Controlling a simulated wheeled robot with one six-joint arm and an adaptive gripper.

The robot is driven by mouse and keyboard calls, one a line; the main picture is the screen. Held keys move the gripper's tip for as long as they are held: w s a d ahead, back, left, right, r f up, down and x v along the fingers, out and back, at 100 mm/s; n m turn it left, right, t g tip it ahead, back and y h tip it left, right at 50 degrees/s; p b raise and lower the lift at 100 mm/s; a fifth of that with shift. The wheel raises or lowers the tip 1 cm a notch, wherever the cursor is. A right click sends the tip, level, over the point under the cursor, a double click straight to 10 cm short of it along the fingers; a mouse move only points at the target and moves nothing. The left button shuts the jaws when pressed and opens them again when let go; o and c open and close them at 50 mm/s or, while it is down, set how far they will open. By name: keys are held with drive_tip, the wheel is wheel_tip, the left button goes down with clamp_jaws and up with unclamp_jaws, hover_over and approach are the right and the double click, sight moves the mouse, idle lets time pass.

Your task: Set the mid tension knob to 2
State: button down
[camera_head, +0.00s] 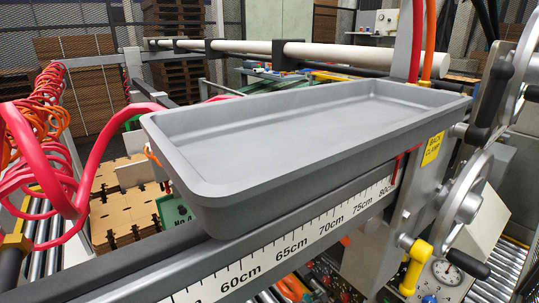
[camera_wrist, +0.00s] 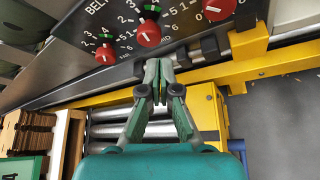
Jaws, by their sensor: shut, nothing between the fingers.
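In the wrist view, a dark control panel carries a row of red knobs with white digits around them: a left knob (camera_wrist: 104,55), a middle knob (camera_wrist: 148,33) and a right knob (camera_wrist: 218,8) cut by the top edge.
A yellow rail (camera_wrist: 285,65) and dark blocks (camera_wrist: 245,42) lie right of the fingertips. Rollers (camera_wrist: 108,130) and stacked brown boards (camera_wrist: 25,132) show lower left. In the head view, a grey tray (camera_head: 290,125) sits above a centimetre scale (camera_head: 290,245); a hand wheel (camera_head: 465,205) stands right.

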drive_tip(key=shift+w+d, duration=1.05)
drive_tip(key=shift+d, duration=0.3)
drive_tip(key=shift+w+d, duration=1)
drive_tip(key=shift+d, duration=0.35)
drive_tip(key=shift+w, duration=0.1)
drive_tip(key=shift+w+a+r, duration=0.45)
drive_tip(key=shift+w+r, duration=0.05)
drive_tip(key=shift+r, duration=0.05)
drive_tip(key=shift+w+a, duration=0.25)
drive_tip(key=shift+w, duration=0.1)
drive_tip(key=shift+r, duration=0.15)
drive_tip(key=shift+s+r, duration=0.1)
drive_tip(key=shift+r, duration=0.2)
drive_tip(key=s+a, duration=0.1)
drive_tip(key=a, duration=0.1)
drive_tip(key=s+a, duration=0.2)
drive_tip(key=shift+s+a, duration=0.2)
drive_tip(key=shift+a, duration=0.2)
